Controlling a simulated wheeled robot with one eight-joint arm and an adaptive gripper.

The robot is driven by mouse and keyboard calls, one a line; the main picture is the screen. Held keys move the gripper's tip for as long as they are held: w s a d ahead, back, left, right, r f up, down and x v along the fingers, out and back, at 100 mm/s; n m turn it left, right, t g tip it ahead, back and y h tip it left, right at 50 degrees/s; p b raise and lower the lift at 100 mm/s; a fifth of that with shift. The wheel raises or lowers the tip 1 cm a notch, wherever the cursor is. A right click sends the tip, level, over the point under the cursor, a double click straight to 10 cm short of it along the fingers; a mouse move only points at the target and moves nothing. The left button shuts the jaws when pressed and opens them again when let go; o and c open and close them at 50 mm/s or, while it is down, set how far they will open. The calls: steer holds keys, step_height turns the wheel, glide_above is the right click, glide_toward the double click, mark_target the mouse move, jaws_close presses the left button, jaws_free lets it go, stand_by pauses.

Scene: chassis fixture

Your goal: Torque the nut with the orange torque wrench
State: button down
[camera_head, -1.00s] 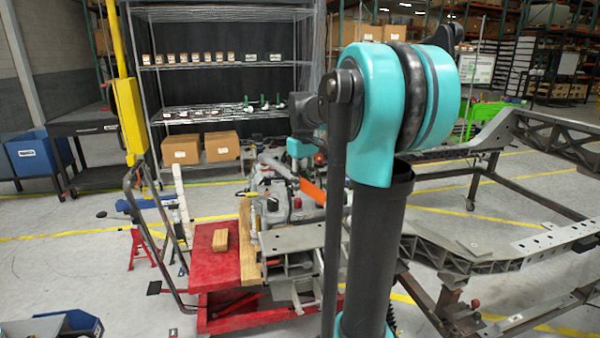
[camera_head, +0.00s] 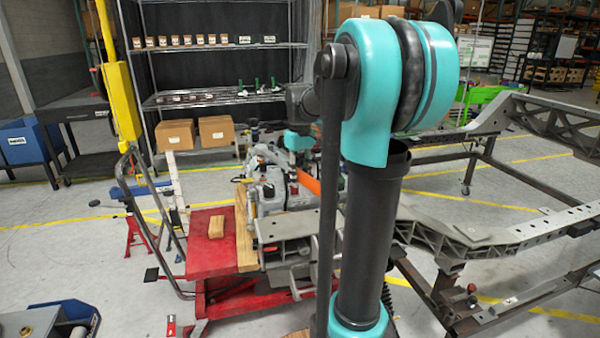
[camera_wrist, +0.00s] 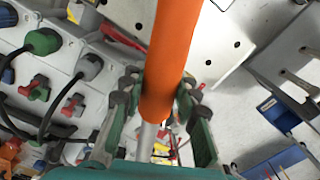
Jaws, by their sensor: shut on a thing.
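The orange torque wrench (camera_wrist: 172,50) fills the middle of the wrist view, its handle running from the top edge down between my fingers. A bare metal shaft shows below the orange part. My gripper (camera_wrist: 158,97) is shut on the handle, with a finger on each side. In the head view the orange wrench (camera_head: 308,182) is a short orange strip just right of the grey machine on the red cart, partly hidden by my arm. I cannot make out the nut in either view.
A red cart (camera_head: 205,258) carries a wood block (camera_head: 216,228) and a grey machine (camera_head: 268,190). A metal chassis frame (camera_head: 470,238) stands at right. Shelves (camera_head: 215,96) with boxes stand behind. The wrist view shows grey boxes with cables (camera_wrist: 55,65) at left and a perforated plate (camera_wrist: 215,45).

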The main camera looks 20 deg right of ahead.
steer(key=shift+f, duration=2.4)
steer(key=shift+s+d+r+g, duration=0.15)
steer(key=shift+r+g, duration=0.25)
steer(key=shift+r, duration=0.5)
steer(key=shift+f, duration=1.05)
steer(key=shift+s+a, duration=0.1)
steer(key=shift+a, duration=0.25)
steer(key=shift+s+a+m, duration=0.15)
steer(key=shift+a+m, duration=0.2)
steer(key=shift+m, duration=0.05)
steer(key=shift+s+a, duration=0.1)
steer(key=shift+a, duration=0.25)
steer(key=shift+s+a+m, duration=0.15)
steer(key=shift+a+m, duration=0.35)
steer(key=shift+a, duration=0.05)
steer(key=shift+a, duration=0.1)
